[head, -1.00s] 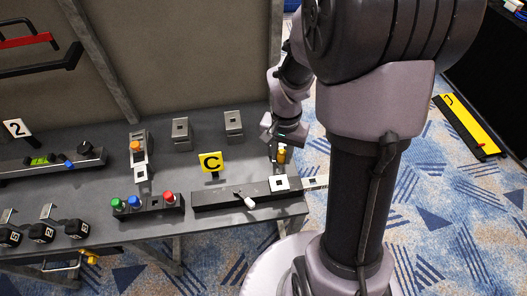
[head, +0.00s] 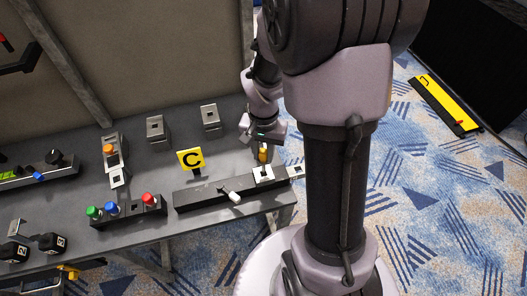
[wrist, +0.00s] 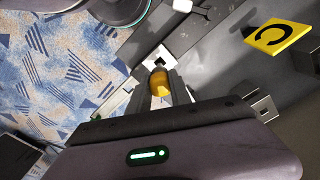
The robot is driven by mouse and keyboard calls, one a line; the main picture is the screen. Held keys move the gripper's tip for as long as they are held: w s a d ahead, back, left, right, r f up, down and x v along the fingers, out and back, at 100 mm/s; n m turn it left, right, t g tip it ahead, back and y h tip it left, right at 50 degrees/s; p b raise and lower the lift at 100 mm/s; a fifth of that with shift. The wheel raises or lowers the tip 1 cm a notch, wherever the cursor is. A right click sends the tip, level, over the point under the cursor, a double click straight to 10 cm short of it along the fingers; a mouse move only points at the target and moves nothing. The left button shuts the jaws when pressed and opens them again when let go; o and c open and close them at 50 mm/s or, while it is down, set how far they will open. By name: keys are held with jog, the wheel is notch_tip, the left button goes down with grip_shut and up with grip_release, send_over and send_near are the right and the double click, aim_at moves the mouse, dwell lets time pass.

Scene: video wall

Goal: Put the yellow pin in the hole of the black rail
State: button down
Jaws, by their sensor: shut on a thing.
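The black rail (head: 205,192) lies along the bench's front right edge. A white square plate (head: 263,174) near its right end has a dark hole, which shows in the wrist view (wrist: 159,62). My gripper (head: 263,147) is shut on the yellow pin (head: 263,155) just above this plate. In the wrist view the pin (wrist: 159,85) sits between the two fingers, close to the hole. The pin's lower end is hard to see, so I cannot tell whether it touches the plate or has entered the hole.
A white-tipped lever (head: 230,194) lies on the rail left of the plate. A yellow C sign (head: 190,160) stands behind the rail. A block with green, blue and red buttons (head: 127,211) is to the left. Grey blocks (head: 156,129) stand farther back.

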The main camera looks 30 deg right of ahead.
aim_at(263, 167)
dwell(0.4)
jog(key=shift+f+b, duration=0.3)
jog(key=shift+f, duration=0.15)
dwell(0.3)
jog(key=shift+f+b, duration=0.65)
jog(key=shift+b, duration=0.05)
jog(key=shift+f, duration=0.15)
jog(key=shift+f+b, duration=1.4)
jog(key=shift+f, duration=0.05)
jog(key=shift+f, duration=0.1)
jog(key=shift+f+b, duration=0.7)
